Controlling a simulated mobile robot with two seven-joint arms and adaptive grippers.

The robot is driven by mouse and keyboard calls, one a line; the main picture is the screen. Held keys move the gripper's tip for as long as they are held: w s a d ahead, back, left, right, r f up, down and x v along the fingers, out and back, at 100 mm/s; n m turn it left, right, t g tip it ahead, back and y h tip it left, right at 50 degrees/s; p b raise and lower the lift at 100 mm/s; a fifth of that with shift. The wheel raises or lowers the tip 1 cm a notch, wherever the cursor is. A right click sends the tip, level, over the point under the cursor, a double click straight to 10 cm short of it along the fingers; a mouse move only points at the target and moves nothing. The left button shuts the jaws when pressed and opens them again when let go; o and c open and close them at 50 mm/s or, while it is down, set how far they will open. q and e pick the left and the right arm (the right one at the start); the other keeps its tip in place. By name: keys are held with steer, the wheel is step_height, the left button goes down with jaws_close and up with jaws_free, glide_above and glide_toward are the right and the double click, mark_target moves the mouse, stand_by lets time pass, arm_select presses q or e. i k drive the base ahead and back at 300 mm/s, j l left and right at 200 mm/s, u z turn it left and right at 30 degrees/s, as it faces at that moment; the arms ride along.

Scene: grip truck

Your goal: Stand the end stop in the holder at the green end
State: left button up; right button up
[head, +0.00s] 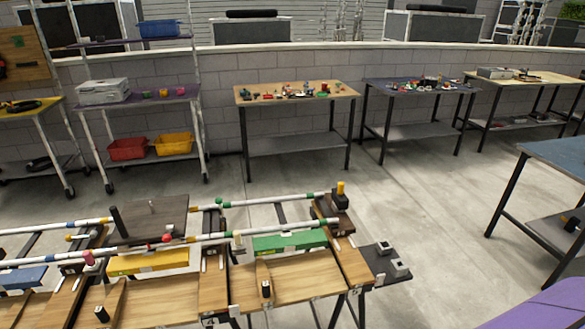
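A wooden bench (180,300) at the lower left carries long white rails (150,243) with coloured collars. A green block (290,241) marks its right part; a yellow block (148,262) and a blue block (22,278) sit further left. A dark upright piece with a yellow top (341,194) stands at the far right rail end. Two grey square pieces with dark openings (399,267) sit on a dark plate off the right end. A black-topped peg (266,289) stands at the front. I cannot tell which piece is the end stop or holder. Neither gripper is in view.
A purple surface (540,308) fills the lower right corner. A blue-grey table (560,160) stands at right. Tables with small parts (297,90) line the back wall, and a shelf rack (150,95) stands back left. Open concrete floor (420,200) lies between.

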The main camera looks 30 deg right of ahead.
mark_target(338, 196)
steer(key=z, duration=1.2)
